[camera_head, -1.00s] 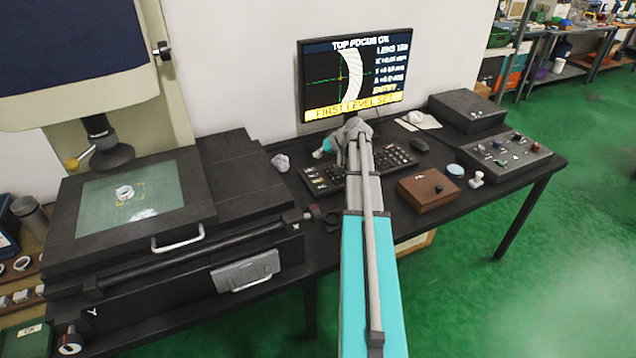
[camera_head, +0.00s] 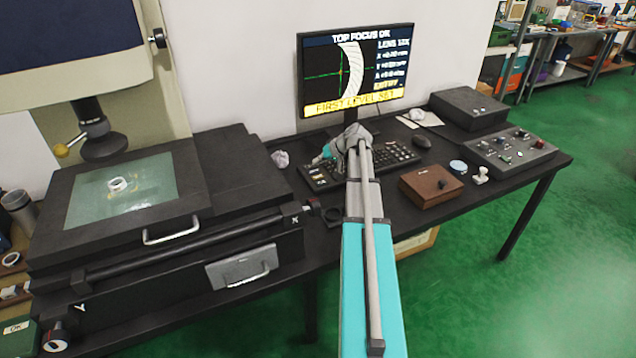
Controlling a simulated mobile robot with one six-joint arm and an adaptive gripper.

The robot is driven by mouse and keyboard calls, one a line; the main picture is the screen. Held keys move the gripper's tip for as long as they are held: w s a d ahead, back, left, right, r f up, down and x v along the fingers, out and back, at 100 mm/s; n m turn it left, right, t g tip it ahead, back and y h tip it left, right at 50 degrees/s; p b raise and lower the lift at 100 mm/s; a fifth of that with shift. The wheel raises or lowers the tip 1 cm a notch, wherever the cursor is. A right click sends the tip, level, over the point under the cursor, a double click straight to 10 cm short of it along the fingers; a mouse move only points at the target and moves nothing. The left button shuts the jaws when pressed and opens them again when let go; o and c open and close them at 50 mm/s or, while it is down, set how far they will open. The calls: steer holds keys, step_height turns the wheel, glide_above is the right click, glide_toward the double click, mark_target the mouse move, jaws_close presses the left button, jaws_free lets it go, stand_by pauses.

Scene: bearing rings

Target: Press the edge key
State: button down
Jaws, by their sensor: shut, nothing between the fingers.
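The keyboard (camera_head: 396,154) lies on the black bench below the monitor. A small key block (camera_head: 318,180) with a few pale and yellowish keys is at its left end. The key labels are too small to read, so I cannot tell which is the edge key. My gripper (camera_head: 322,159) is shut and empty, just above or at the back of the key block. The wrist and arm hide the middle of the keyboard. I cannot tell whether the fingertips touch a key. The monitor (camera_head: 356,70) shows a hatched arc, "TOP FOCUS OK" and "FIRST LEVEL SET".
The measuring machine's stage (camera_head: 190,190) fills the left, with a pale ring (camera_head: 118,184) on its glass. A brown box (camera_head: 431,187), a mouse (camera_head: 421,142) and a control panel (camera_head: 508,150) stand to the right. A crumpled pale object (camera_head: 280,159) lies left of the keyboard.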

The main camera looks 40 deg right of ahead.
mark_target(312, 176)
steer(key=shift+f+b, duration=1.6)
steer(key=shift+f, duration=0.3)
steer(key=shift+f, duration=0.15)
steer(key=shift+f+b, duration=0.3)
steer(key=shift+b, duration=0.15)
steer(key=shift+f+b, duration=0.3)
stand_by(0.9)
steer(key=shift+r, duration=0.2)
steer(key=shift+r+p, duration=0.6)
steer(key=shift+p, duration=0.2)
steer(key=shift+r, duration=0.1)
steer(key=shift+r+p, duration=2.4)
steer(key=shift+p, duration=0.1)
